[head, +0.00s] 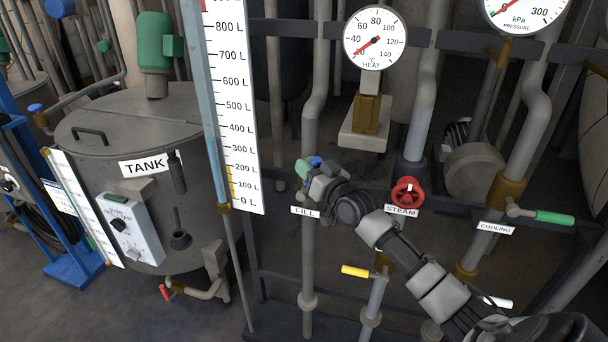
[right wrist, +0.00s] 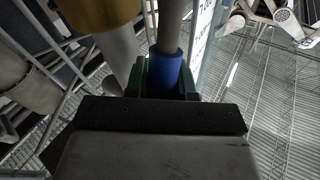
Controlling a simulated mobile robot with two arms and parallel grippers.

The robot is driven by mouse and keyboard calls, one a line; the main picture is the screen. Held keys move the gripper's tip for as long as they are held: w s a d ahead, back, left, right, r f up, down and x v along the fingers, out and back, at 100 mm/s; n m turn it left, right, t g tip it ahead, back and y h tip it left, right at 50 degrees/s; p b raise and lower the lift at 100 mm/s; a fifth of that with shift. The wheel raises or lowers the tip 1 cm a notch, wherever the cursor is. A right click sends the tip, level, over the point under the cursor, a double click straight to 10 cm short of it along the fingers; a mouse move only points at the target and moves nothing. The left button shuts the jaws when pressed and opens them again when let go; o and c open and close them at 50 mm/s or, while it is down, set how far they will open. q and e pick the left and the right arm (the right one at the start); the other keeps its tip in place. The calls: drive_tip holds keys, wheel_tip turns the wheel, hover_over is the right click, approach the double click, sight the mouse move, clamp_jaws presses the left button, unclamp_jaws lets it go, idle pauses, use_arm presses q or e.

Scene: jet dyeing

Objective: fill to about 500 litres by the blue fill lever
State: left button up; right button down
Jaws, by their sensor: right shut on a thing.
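The blue fill lever (head: 315,161) shows as a small patch of blue above the FILL sign (head: 304,211). My right gripper (head: 309,169) is shut on it, its green fingertips around the handle and hiding most of it. In the right wrist view the blue handle (right wrist: 166,72) sits between the green fingers. The level scale (head: 234,110) is marked from 0 L up past 800 L, with a yellow band low down. A pale blue-grey sight tube (head: 203,100) runs along its left side; I cannot tell a liquid level in it. My left gripper is not in view.
A red STEAM handwheel (head: 407,193), a green COOLING lever (head: 554,217) and a yellow lever (head: 355,271) are near my right arm. The heat gauge (head: 374,38) hangs above. The TANK vessel (head: 130,115) stands left, with its control box (head: 129,228).

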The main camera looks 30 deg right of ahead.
drive_tip(key=shift+s+d+f+m+t+h+b, duration=0.55)
drive_tip(key=shift+m+t+b, duration=0.6)
drive_tip(key=shift+b, duration=0.85)
drive_tip(key=shift+s+d+f+m+t+h+b, duration=0.4)
drive_tip(key=shift+s+d+m+t+h+b, duration=0.65)
drive_tip(key=shift+b, duration=0.95)
drive_tip(key=shift+s+d+f+m+t+h+b, duration=0.1)
drive_tip(key=shift+s+f+m+t+h+b, duration=0.3)
drive_tip(key=shift+m+t+b, duration=0.9)
drive_tip(key=shift+w+g+b, duration=0.1)
drive_tip(key=shift+g+b, duration=0.2)
drive_tip(key=shift+b, duration=0.45)
drive_tip(key=c, duration=1.2)
unclamp_jaws()
